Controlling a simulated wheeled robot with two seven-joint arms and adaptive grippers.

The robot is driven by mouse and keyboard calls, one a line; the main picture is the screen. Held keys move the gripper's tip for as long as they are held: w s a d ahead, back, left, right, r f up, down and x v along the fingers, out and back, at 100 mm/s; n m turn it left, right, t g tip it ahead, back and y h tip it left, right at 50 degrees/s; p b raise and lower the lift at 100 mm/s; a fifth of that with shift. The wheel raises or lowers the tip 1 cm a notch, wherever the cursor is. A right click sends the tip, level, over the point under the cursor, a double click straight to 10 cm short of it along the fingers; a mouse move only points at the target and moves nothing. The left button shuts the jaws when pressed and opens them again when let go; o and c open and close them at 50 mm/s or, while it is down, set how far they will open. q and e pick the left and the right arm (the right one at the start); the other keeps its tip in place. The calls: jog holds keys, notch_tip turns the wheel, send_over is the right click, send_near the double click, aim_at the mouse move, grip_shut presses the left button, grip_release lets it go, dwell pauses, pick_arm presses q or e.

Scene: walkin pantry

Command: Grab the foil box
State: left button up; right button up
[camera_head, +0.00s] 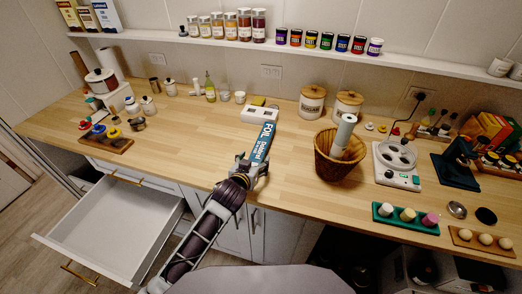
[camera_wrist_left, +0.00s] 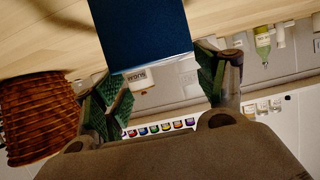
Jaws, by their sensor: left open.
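The foil box (camera_head: 263,144) is a long blue box marked FOIL, lying on the wooden counter left of the wicker basket. My left gripper (camera_head: 252,164) is at the near end of the box, over the counter's front part. In the left wrist view, the dark blue box (camera_wrist_left: 140,35) extends away from between the two fingertips of the left gripper (camera_wrist_left: 158,82). The fingers are open, one on each side of the box end, with no clear grip on it. My right gripper is not in view.
The wicker basket (camera_head: 324,168) with a pale roll stands to the right; it also shows in the left wrist view (camera_wrist_left: 40,115). A white device (camera_head: 260,115) sits behind the box. An open drawer (camera_head: 115,228) juts out below the counter.

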aim_at(257, 155)
pick_arm(q)
jog(key=shift+w, duration=0.2)
dwell(0.3)
jog(key=shift+p+x, duration=0.35)
jog(key=shift+x, duration=2.15)
jog(key=shift+a, duration=0.15)
jog(key=c, duration=1.2)
